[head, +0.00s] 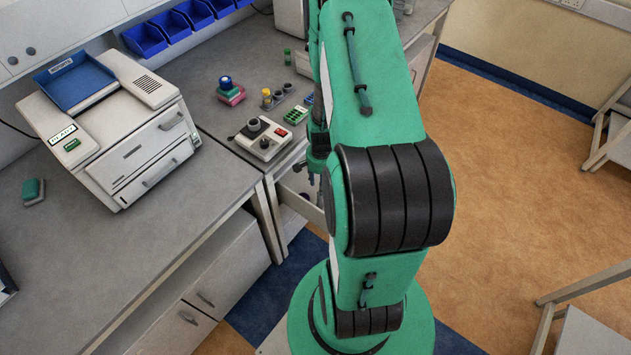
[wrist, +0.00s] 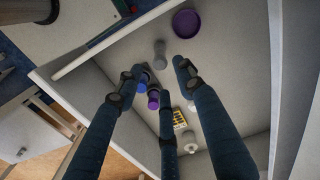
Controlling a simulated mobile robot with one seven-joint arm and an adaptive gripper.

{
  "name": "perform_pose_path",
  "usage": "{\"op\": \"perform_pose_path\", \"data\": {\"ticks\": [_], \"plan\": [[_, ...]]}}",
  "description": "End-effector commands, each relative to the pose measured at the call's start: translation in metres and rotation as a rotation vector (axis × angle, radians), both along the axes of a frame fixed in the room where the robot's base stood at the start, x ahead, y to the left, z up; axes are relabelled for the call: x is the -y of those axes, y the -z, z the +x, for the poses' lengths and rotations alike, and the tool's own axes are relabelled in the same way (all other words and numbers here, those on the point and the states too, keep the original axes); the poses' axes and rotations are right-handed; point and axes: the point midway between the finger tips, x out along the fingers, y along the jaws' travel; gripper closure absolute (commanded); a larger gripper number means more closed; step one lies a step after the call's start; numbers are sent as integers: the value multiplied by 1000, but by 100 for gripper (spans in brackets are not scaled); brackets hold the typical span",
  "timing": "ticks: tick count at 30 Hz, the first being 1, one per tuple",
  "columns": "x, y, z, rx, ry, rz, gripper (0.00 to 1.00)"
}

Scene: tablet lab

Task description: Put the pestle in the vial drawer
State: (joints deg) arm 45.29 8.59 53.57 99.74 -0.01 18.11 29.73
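In the wrist view an open, pale drawer (wrist: 95,62) lies below my gripper (wrist: 162,76). The gripper's three dark blue fingers are spread apart, with no object visibly pinched between them. A grey, narrow-waisted piece that looks like the pestle (wrist: 160,54) is inside the drawer outline, just beyond the fingertips. I cannot tell whether it rests on the drawer floor. In the head view the drawer (head: 300,202) stands out from the bench, partly hidden by my arm. Little of my gripper shows there.
The drawer also holds a purple round dish (wrist: 187,23), blue- and purple-capped vials (wrist: 153,99), a yellow piece (wrist: 180,119) and a pale round piece (wrist: 190,147). On the bench stand a white device (head: 262,139), a green rack (head: 295,115) and a printer (head: 115,125).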

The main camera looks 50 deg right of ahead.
Motion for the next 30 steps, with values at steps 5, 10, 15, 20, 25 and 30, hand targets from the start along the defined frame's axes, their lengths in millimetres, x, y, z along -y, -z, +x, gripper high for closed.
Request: {"op": "perform_pose_path", "data": {"ticks": [5, 10, 15, 20, 25, 30], "plan": [[0, 0, 0, 0, -1, 0, 62], [-2, -14, 9, 8, -23, -8, 62], [-12, -56, 33, 29, -97, -28, 62], [-33, -120, 63, 61, -207, -59, 62], [-66, -189, 86, 97, -334, -90, 62], [-108, -257, 99, 134, -465, -122, 62]]}}
